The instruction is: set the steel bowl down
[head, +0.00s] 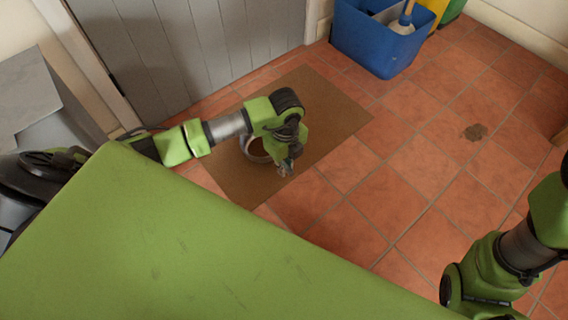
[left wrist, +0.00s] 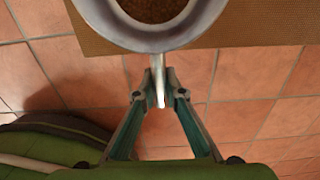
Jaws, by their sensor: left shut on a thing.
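The steel bowl (head: 250,149) is a round grey bowl with brown contents. In the head view it shows at the brown mat (head: 345,122), partly hidden behind my left arm. In the left wrist view its rim (left wrist: 153,41) fills the top, over the mat's edge. My left gripper (head: 287,168) points down at the bowl's near side. I cannot tell whether the bowl touches the mat. The right arm shows at the right edge of the head view, but its fingers are out of sight.
A blue bin (head: 375,42) with a brush in it stands at the back, beside yellow and green containers. A grey plank door (head: 195,45) is behind the mat. Terracotta floor (head: 440,180) to the right is clear, apart from a dark stain (head: 474,132).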

